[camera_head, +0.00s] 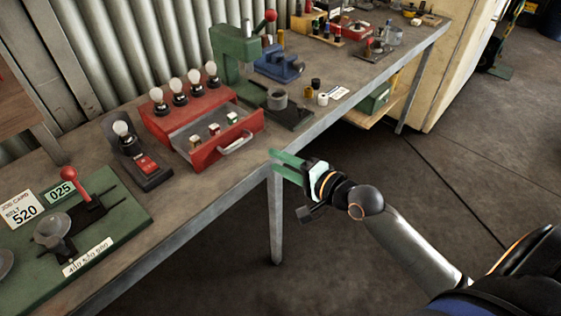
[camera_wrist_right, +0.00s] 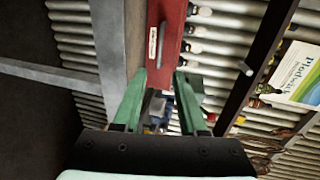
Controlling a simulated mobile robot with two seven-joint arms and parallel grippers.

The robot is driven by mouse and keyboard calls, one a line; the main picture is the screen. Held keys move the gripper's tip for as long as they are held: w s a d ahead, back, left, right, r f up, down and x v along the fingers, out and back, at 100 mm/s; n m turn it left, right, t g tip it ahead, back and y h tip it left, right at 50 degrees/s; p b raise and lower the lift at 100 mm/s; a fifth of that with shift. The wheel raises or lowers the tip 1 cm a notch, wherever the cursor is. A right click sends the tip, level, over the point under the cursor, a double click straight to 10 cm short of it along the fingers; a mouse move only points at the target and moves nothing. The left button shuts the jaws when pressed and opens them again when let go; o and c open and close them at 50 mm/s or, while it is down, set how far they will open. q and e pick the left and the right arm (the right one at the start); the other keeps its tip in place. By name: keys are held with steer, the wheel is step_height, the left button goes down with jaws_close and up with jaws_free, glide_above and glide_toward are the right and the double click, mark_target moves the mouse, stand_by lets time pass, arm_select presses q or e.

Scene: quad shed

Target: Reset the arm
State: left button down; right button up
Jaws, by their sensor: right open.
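My right gripper (camera_head: 288,165) has green fingers and sits in front of the bench's front edge, to the right of the red drawer box. Its fingers are apart with nothing between them, as the right wrist view also shows (camera_wrist_right: 160,88). My right arm comes in from the lower right. My left gripper is not in either view.
The workbench (camera_head: 225,195) holds a red box (camera_head: 190,118) with its drawer (camera_head: 213,138) pulled out, bulbs on top, a green press (camera_head: 238,55), a bulb tester (camera_head: 140,165) and a green jig board (camera_head: 110,225). Floor (camera_head: 370,180) right of the bench is clear.

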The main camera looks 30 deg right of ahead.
steer(key=s+a+f+n+g+h, duration=0.1)
steer(key=s+a+f+n+g, duration=0.1)
steer(key=s+f+n, duration=0.6)
steer(key=s+a+f+n+g+h, duration=0.2)
steer(key=s+a+f+n+g, duration=0.1)
steer(key=s+f+n, duration=0.5)
steer(key=s+a+f, duration=0.1)
steer(key=s+f, duration=0.2)
steer(key=f, duration=0.4)
steer(key=shift+s+f, duration=0.25)
steer(key=shift+s, duration=0.05)
